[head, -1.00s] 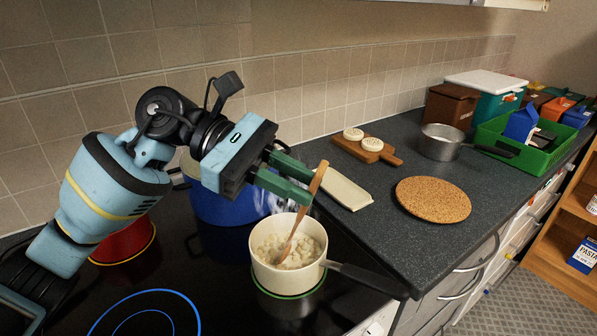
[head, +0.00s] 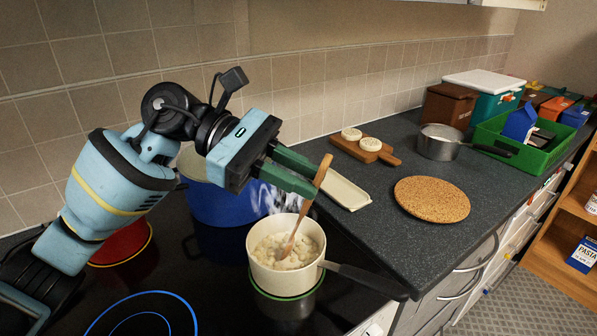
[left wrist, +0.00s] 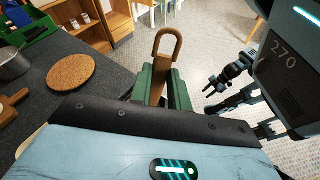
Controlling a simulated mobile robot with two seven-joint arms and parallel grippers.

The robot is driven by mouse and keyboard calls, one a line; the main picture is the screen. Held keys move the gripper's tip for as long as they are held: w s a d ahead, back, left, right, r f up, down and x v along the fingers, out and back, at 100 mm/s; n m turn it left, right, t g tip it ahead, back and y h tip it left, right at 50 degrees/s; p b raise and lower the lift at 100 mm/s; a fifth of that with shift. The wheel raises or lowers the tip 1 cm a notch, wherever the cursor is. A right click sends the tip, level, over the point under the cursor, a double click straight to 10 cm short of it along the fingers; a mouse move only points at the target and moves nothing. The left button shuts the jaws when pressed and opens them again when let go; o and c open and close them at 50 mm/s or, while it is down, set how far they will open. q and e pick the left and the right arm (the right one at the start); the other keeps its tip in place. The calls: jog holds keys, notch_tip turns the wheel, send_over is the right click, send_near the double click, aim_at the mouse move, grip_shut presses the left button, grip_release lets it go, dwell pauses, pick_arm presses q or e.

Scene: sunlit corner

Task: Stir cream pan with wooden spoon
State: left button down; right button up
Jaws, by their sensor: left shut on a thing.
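The cream pan (head: 266,272) stands on the hob with pale, lumpy contents and its dark handle pointing to the lower right. The wooden spoon (head: 301,226) leans in the pan, its lower end hidden in the contents. My left gripper (head: 316,181) is above the pan, its green fingers shut on the upper part of the spoon. In the left wrist view the spoon's looped handle end (left wrist: 168,42) sticks out beyond the fingers. My right gripper (left wrist: 211,86) shows only in the left wrist view, away from the counter, its fingers apart and empty.
A red pot (head: 122,245) is at the left. The counter holds a cork mat (head: 432,199), a cream tray (head: 347,194), a board (head: 383,155), a metal saucepan (head: 438,145) and a green crate (head: 540,158).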

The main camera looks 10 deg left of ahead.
pick_arm(q)
jog(key=shift+r, duration=0.1)
